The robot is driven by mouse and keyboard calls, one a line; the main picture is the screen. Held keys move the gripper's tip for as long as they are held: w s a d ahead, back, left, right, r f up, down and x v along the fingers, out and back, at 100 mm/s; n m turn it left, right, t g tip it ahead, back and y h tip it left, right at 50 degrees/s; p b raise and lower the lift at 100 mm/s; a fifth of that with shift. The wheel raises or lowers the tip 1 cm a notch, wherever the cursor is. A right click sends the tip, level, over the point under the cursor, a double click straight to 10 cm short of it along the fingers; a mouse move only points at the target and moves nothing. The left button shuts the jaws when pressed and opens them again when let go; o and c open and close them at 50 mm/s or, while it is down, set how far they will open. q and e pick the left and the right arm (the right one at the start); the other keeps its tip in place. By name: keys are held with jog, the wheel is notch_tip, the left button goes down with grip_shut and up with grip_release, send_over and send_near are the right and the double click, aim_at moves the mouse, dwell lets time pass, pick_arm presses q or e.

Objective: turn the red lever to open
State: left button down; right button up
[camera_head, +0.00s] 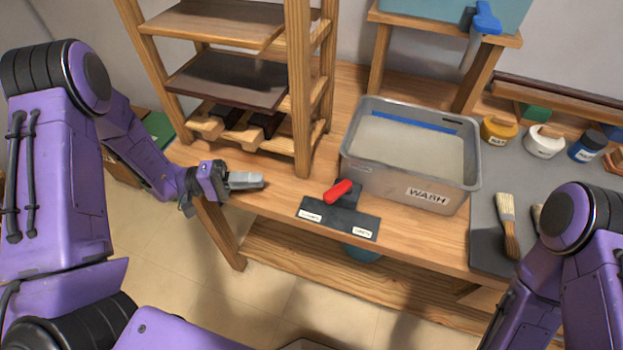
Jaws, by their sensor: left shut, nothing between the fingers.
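The red lever (338,192) sits on a dark mount at the front edge of the wooden bench, in front of the wash tub. It slants, with its near end pointing to the lower left. A dark plate (339,217) below it carries two small white labels, too small to read. My left gripper (262,180) is shut and empty, above the bench to the left of the lever and apart from it. My right arm shows at the lower right, but its gripper is out of the frame.
A grey tub (463,190) labelled WASH stands behind the lever. A wooden rack (302,90) rises behind my left gripper. A brush (508,225) lies on a grey mat at the right, with several paint jars behind it. The bench between my left gripper and the lever is clear.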

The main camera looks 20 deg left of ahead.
pick_arm(q)
jog(key=shift+s+d+r, duration=0.1)
jog(key=shift+s+r, duration=0.05)
jog(key=shift+s, duration=0.1)
jog(key=p, duration=0.2)
send_near(328, 191)
jog(key=w, duration=0.1)
jog(key=w+d, duration=0.1)
jog(key=w, duration=0.1)
jog(key=w+d, duration=0.1)
jog(key=shift+w, duration=0.15)
jog(key=shift+s+d+p, duration=0.3)
jog(key=shift+d, duration=0.25)
jog(key=shift+s+d+p, duration=0.25)
jog(key=shift+s+d, duration=0.1)
jog(key=shift+d, duration=0.25)
jog(key=shift+s+d, duration=0.3)
jog(key=shift+d, duration=0.1)
jog(key=shift+d, duration=0.1)
